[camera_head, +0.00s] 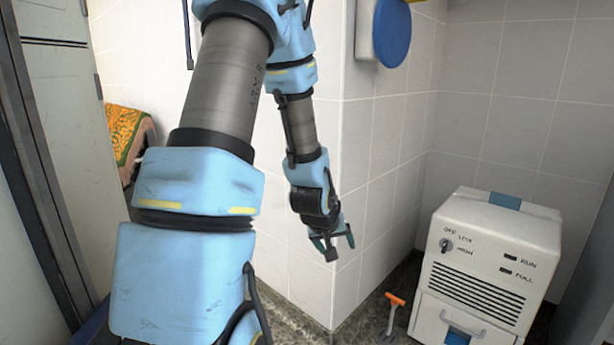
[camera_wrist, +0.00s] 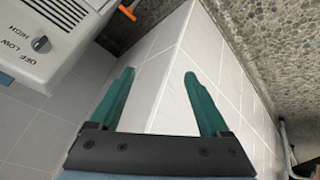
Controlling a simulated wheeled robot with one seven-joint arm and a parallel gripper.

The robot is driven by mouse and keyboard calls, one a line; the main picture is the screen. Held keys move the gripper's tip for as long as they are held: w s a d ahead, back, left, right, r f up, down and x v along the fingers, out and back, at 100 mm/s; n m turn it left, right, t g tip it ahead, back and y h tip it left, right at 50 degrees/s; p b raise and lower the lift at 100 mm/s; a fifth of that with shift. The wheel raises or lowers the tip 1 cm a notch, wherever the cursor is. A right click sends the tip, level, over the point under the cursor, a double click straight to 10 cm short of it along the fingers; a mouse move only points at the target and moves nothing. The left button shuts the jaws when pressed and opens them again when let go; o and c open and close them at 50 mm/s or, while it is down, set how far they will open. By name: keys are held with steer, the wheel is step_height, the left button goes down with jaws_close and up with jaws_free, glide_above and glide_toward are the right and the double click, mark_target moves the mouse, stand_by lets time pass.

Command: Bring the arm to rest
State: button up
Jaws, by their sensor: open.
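My arm rises in the middle of the head view and bends down to my gripper (camera_head: 334,246), which hangs in front of the corner of a white tiled wall. In the wrist view my gripper (camera_wrist: 157,85) shows two teal fingers spread wide apart, with nothing between them but the tiled wall corner (camera_wrist: 165,75) behind. The gripper is open and empty. It appears apart from the wall, though the exact gap is hard to tell.
A white machine (camera_head: 490,262) with a knob and vents stands on the floor at the right. An orange-handled tool (camera_head: 394,302) is beside it. A blue round pad (camera_head: 391,32) hangs on the wall above. A green-orange patterned cloth (camera_head: 128,132) is at the left, near a grey door frame (camera_head: 50,150).

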steer(key=s+a+r+g+y, duration=0.2)
steer(key=s+a+r, duration=0.2)
steer(key=s+a, duration=0.3)
steer(key=s+a+r+g+y, duration=0.1)
steer(key=s+a+r+g, duration=0.1)
steer(key=s+a+r, duration=0.35)
step_height(320, 180, up, 34)
steer(key=s+a+m+p, duration=0.1)
steer(key=p, duration=3.5)
steer(key=shift+s+a+g, duration=0.15)
steer(key=shift+a+g, duration=0.05)
steer(key=shift+g, duration=0.1)
steer(key=shift+r, duration=0.1)
